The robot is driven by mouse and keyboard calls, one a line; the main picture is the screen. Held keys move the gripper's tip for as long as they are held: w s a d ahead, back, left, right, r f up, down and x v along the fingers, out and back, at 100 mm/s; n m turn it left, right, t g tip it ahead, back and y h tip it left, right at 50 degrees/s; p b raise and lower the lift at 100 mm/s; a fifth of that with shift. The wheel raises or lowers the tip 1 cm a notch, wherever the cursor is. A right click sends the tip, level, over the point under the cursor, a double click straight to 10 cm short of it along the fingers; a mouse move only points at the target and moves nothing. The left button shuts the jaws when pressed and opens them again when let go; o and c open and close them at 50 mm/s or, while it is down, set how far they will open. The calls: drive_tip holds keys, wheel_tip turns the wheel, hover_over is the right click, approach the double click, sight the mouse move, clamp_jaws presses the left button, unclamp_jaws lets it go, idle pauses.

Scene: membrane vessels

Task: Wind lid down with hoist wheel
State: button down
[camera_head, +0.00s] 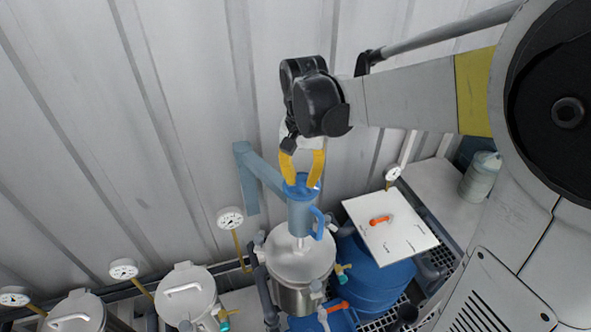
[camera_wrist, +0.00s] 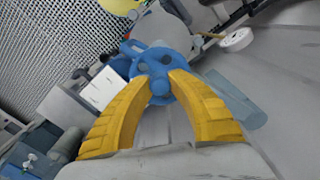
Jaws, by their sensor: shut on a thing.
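The blue hoist wheel (camera_head: 300,184) sits on top of a blue-grey hoist body on a wall bracket (camera_head: 262,170). A rod runs down from the hoist to the pale lid (camera_head: 300,262) on a steel vessel (camera_head: 295,299). I cannot tell whether the lid touches the rim. My gripper (camera_head: 303,178) has yellow fingers and points down at the wheel from above. In the wrist view its fingertips (camera_wrist: 163,78) close on the hub of the blue wheel (camera_wrist: 150,62), with the wheel's rim and holes showing beyond them.
A white board (camera_head: 390,226) with an orange handle lies on a blue barrel (camera_head: 378,275) to the right. Other lidded vessels (camera_head: 186,292) and gauges (camera_head: 230,219) stand at the left. The corrugated wall (camera_head: 180,120) is close behind the hoist.

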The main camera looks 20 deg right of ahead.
sight(302, 177)
drive_tip(key=m, duration=0.4)
drive_tip(key=shift+m, duration=0.3)
drive_tip(key=shift+m+b, duration=0.35)
drive_tip(key=shift+m, duration=1.25)
drive_tip(key=c, duration=1.2)
unclamp_jaws()
wheel_tip(302, 177, up, 12)
drive_tip(key=shift+r, duration=0.1)
